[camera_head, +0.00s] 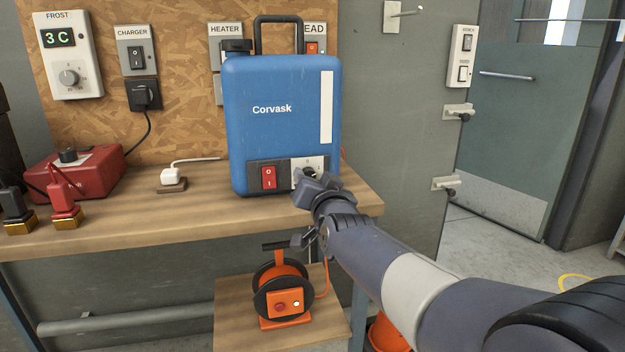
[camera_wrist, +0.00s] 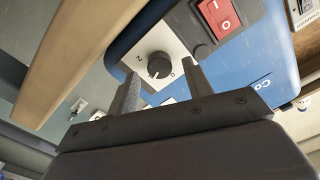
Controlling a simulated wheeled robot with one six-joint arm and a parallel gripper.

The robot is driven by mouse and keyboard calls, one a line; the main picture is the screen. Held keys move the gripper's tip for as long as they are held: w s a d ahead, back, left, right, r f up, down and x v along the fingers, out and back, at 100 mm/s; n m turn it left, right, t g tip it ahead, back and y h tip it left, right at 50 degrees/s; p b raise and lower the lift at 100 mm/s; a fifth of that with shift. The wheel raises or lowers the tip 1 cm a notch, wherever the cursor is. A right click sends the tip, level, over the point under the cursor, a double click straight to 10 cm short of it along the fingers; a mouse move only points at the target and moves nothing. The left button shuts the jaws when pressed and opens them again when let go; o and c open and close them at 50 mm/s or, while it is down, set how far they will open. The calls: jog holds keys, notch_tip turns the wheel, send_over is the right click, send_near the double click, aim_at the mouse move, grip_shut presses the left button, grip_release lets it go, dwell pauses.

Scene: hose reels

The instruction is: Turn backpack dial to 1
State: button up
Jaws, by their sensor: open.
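The blue Corvask backpack (camera_head: 285,125) stands upright on the wooden bench. Its lower front has a red rocker switch (camera_head: 268,178) and, to the right, a pale dial plate partly hidden by my gripper (camera_head: 314,184). In the wrist view the black round dial (camera_wrist: 159,66) sits on that plate, with a "2" to its left and another mark to its right, partly covered by a finger. A small pale mark shows on the knob's lower edge; its exact setting is unclear. My gripper (camera_wrist: 163,74) is open, its fingers either side of the dial in the picture. Contact cannot be told.
The red switch (camera_wrist: 219,16) is close to the dial. An orange cable reel (camera_head: 283,290) stands on a lower shelf. Open floor lies to the right.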

jog(key=p+v, duration=0.1)
jog(key=v, duration=0.9)
jog(key=shift+w, duration=0.1)
jog(key=b+x, duration=0.1)
jog(key=x, duration=0.9)
jog(key=shift+w+a, duration=0.1)
jog(key=shift+w, duration=0.2)
jog(key=shift+s, duration=0.1)
